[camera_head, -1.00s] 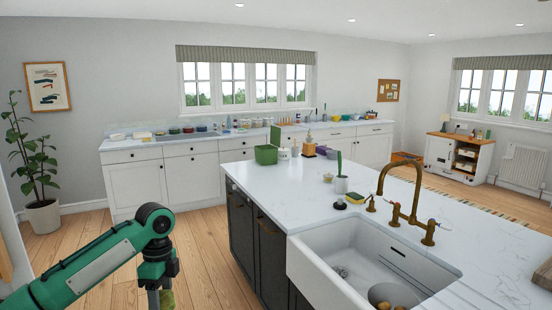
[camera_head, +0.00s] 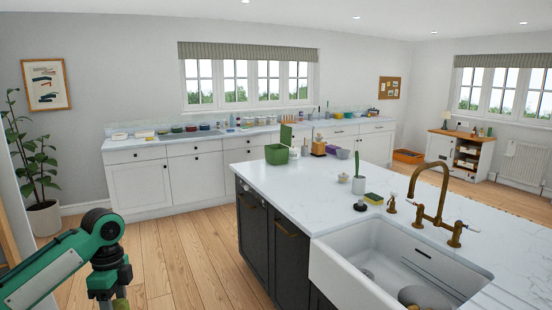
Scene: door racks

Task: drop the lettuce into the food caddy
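The food caddy (camera_head: 277,155) is a green bin with its lid (camera_head: 286,135) raised. It stands on the far left part of the white island worktop. My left gripper (camera_head: 112,298) is at the bottom left, above the wood floor, left of the island and well short of the caddy. A small piece of yellow-green lettuce (camera_head: 121,304) shows at its fingers, cut off by the bottom edge. The lettuce stays with the gripper across the frames, so it appears held. The fingertips are mostly out of view. My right gripper is not in view.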

